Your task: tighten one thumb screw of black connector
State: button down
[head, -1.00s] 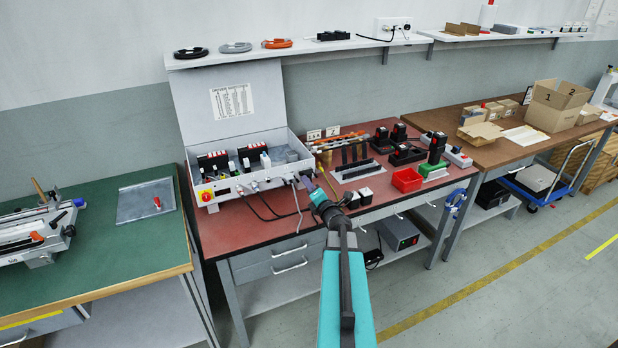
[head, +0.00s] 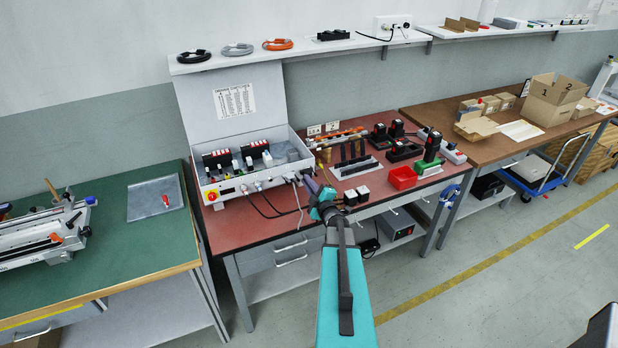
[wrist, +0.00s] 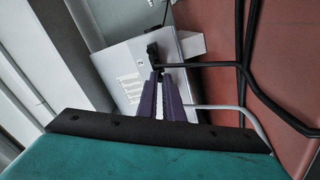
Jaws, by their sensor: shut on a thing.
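My gripper (head: 306,178) reaches the right end of the grey-white equipment box (head: 226,185) in the head view. In the wrist view, its purple fingers (wrist: 158,76) are closed together at the near end of the black connector (wrist: 152,52), which sits against the pale box face (wrist: 130,82). A black cable runs right from the connector. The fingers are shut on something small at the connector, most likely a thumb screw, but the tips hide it. I cannot tell how far the screw is turned. In the head view the black connector is hidden or too small to make out.
Cables (head: 262,205) hang from the box front over the red bench (head: 230,228). A red bin (head: 402,178), black blocks and tools stand to the right. A green bench (head: 150,240) stands left. Black cables and a grey cable lie close right of the fingers (wrist: 242,70).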

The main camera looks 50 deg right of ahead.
jog(key=shift+d+r+m+p, duration=0.1)
jog(key=shift+d+m+p, duration=0.1)
jog(key=shift+m+p, duration=0.8)
jog(key=shift+m, duration=0.3)
jog(key=c, duration=2.2)
grip_release()
jog(key=shift+o, duration=0.2)
jog(key=shift+a, duration=0.15)
jog(key=shift+s+b, duration=0.2)
jog(key=shift+b, duration=0.1)
jog(key=shift+b+v, duration=0.75)
jog(key=shift+v, duration=1.35)
jog(key=v, duration=0.9)
jog(key=shift+b, duration=0.3)
